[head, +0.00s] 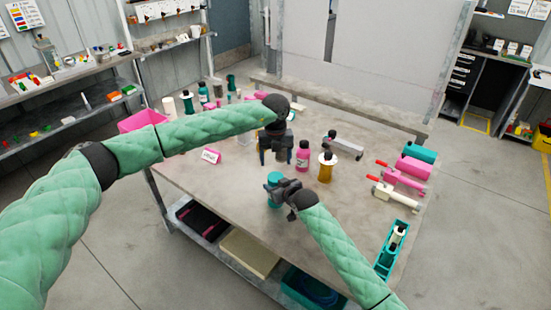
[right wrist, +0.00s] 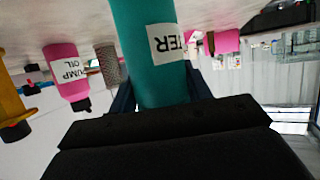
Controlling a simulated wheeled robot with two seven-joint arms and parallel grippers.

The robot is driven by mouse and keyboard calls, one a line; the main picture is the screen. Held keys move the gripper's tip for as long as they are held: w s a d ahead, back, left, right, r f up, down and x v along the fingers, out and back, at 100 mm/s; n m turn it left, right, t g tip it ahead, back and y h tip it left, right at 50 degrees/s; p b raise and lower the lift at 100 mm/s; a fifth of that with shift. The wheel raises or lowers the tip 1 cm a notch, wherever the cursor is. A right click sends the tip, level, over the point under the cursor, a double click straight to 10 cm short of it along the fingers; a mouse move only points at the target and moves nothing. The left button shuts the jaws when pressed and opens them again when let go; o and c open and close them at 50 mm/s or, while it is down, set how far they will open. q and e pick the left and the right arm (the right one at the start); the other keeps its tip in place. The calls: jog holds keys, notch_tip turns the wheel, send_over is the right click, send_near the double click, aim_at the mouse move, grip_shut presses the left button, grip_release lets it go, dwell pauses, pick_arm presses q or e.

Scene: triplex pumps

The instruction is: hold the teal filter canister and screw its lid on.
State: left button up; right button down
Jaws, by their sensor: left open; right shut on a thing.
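The teal filter canister (head: 273,178) stands near the front edge of the bench. My right gripper (head: 281,190) is shut around its side; in the right wrist view the canister (right wrist: 150,45) sits between the dark fingers, its white label part readable as "TER". My left gripper (head: 275,158) points down with its jaws apart, above and slightly behind the canister, not visibly touching it. I cannot make out a separate lid; whether anything sits between the left jaws is unclear.
A pink pump oil bottle (head: 302,155) and a yellow bottle (head: 326,167) stand right of the grippers. Pink and white pump parts (head: 400,185) and a teal tray (head: 391,250) lie on the right. A small pink-edged sign (head: 210,156) stands left. The bench front-left is clear.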

aim_at(275, 176)
pick_arm(q)
jog(key=n, duration=0.5)
dwell(0.4)
jog(key=shift+f, duration=4.05)
jog(key=c, duration=1)
jog(key=o, duration=1.1)
